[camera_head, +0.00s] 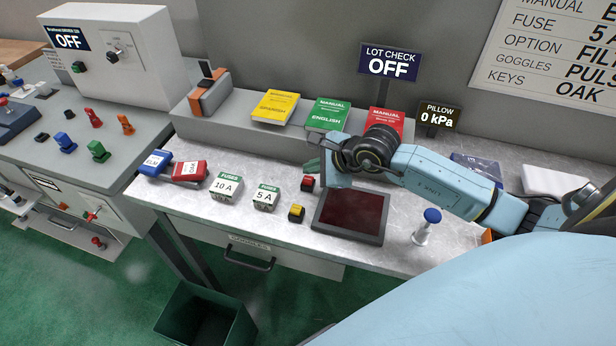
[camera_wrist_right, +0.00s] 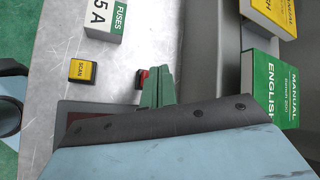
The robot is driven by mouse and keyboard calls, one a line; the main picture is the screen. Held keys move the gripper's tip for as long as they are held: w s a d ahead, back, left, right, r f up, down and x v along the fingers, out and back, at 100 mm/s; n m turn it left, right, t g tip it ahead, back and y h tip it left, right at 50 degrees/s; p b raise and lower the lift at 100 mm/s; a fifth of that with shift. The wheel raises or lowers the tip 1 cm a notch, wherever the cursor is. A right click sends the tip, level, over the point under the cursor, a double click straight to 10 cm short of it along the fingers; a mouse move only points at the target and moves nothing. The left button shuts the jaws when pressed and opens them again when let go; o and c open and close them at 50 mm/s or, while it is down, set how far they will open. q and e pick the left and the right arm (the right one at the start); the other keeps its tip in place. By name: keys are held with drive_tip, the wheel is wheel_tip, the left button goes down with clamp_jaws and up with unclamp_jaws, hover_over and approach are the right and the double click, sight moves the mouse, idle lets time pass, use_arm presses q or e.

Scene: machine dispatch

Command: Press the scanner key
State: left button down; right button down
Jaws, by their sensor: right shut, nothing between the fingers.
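The scanner key (camera_head: 297,213) is a small yellow-topped black button on the grey bench, left of the dark red scanner plate (camera_head: 348,218). In the right wrist view the key (camera_wrist_right: 82,70) reads SCAN and stands clear of my fingers. A red button (camera_head: 308,184) sits just behind it. My right gripper (camera_head: 313,166) is shut and empty, with green fingers. In the right wrist view its fingertips (camera_wrist_right: 157,76) are close beside the red button (camera_wrist_right: 140,78); I cannot tell whether they touch. My left gripper is not in view.
Fuse boxes 5 A (camera_head: 266,197) and 10 A (camera_head: 225,187) stand left of the key. Manuals, including a green one (camera_head: 328,114), lie on the shelf behind. The LOT CHECK sign (camera_head: 389,62) reads OFF. A blue-knobbed stamp (camera_head: 430,222) stands right of the plate.

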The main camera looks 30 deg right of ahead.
sight(312, 181)
drive_tip(key=shift+r+p, duration=1.4)
drive_tip(key=shift+r, duration=0.95)
drive_tip(key=shift+f, duration=0.1)
